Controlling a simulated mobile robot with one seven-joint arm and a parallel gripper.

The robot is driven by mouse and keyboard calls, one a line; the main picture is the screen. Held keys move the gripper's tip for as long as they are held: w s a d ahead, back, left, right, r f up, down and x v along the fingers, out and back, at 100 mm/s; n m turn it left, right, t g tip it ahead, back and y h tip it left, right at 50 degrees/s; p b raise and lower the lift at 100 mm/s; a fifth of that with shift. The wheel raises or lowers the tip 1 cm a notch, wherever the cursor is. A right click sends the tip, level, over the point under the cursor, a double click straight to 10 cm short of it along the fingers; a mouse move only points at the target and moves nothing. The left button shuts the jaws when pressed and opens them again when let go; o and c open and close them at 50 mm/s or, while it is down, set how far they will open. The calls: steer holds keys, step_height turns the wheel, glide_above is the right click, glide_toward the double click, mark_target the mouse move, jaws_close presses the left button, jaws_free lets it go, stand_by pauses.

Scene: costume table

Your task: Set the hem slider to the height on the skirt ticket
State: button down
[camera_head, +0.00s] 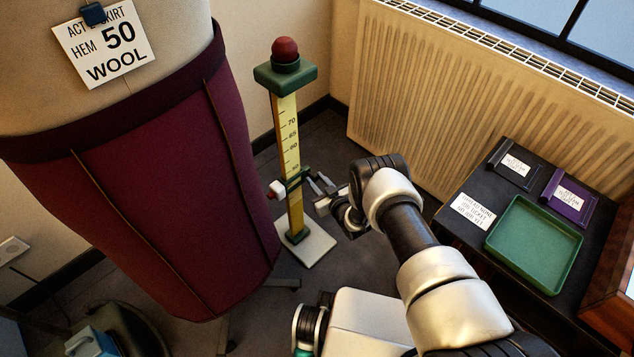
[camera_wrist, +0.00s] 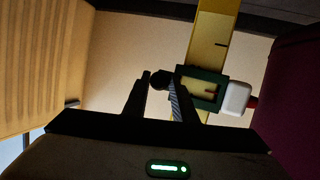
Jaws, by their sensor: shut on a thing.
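The skirt ticket (camera_head: 104,43) is pinned above the maroon skirt (camera_head: 165,170) and reads "HEM 50 WOOL". The hem marker is an upright yellow scale (camera_head: 288,130) with a green cap and red ball. Its green slider (camera_head: 293,183) sits low on the scale, just below a partly hidden number under 60; I cannot read its exact height. The slider also shows in the wrist view (camera_wrist: 203,74), with a white knob on its side. My gripper (camera_head: 319,188) is at the slider's right side. In the wrist view its fingers (camera_wrist: 161,88) are shut on the slider's dark handle (camera_wrist: 158,81).
The marker stands on a pale base (camera_head: 308,246) on dark floor. A radiator (camera_head: 440,90) is behind my arm. At right, a black cabinet top (camera_head: 484,236) holds a green tray (camera_head: 534,243), a purple box (camera_head: 567,197), a dark box (camera_head: 514,165) and a note.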

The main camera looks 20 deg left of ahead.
steer(key=shift+r+p, duration=1.5)
steer(key=shift+r, duration=1)
steer(key=shift+r+p, duration=0.65)
steer(key=shift+r, duration=0.3)
steer(key=c, duration=1.4)
jaws_free()
steer(key=shift+d, duration=0.1)
steer(key=p+v, duration=0.4)
steer(key=v, duration=1.3)
steer(key=shift+s+d, duration=0.1)
steer(key=shift+s, duration=0.05)
